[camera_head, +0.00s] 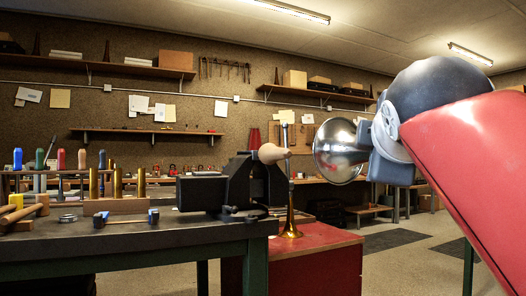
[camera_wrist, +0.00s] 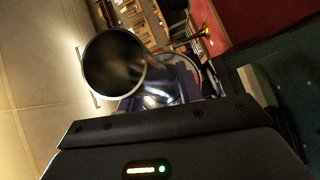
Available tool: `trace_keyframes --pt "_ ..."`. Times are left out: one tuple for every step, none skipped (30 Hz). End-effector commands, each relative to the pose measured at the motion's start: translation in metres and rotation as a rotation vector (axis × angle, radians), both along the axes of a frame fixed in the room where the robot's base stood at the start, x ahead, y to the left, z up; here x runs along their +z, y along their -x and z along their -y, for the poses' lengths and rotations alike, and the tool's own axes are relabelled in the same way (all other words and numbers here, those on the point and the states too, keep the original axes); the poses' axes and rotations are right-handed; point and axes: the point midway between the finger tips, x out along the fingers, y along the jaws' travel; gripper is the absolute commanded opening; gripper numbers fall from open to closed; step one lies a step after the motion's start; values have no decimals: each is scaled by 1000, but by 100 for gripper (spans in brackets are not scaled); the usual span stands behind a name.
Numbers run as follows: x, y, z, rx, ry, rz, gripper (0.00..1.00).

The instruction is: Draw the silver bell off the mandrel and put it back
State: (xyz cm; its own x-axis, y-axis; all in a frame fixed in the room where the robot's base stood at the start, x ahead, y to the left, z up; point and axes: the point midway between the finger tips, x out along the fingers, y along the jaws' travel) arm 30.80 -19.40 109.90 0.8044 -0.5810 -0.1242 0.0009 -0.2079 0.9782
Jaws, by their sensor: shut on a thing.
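The silver bell (camera_head: 340,152) is in the air in the head view, its wide shiny flare turned left. My gripper (camera_head: 372,150) is shut on it from the right; the bell hides the fingertips. In the wrist view the bell (camera_wrist: 155,88) shows just beyond the gripper's dark body, with a dark round opening. The mandrel (camera_head: 272,153) shows its pale rounded tip, held in a black vise (camera_head: 230,190) on the bench. The bell is off the mandrel, to the right of its tip in the picture, with a gap between them.
The dark bench (camera_head: 140,235) holds a hammer, brass tubes and colored-handled tools at left. A red cabinet (camera_head: 325,260) stands beyond the bench end with a brass horn (camera_head: 290,228) upright on it, below and left of the bell. Open floor lies at right.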

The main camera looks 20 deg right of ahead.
Motion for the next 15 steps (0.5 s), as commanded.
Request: trace_keyframes --pt "1 -3 0 0 1 0 6" --pt "1 -5 0 0 1 0 6" --pt "1 -7 0 1 1 0 6" --pt "1 -9 0 1 2 1 6" --pt "1 -11 0 1 2 1 6" --pt "1 -13 -1 1 2 1 6" --pt "1 -15 -1 1 2 1 6" --pt "1 -17 -1 1 2 1 6" --pt "1 -19 -1 0 1 0 6" --pt "1 -21 -1 0 1 0 6" --pt "1 -23 -1 0 1 1 6" --pt "1 -25 -1 0 1 2 6" --pt "2 -27 -1 0 1 2 6" --pt "2 -29 -1 0 1 2 6" --pt "2 -31 -1 0 1 2 6"
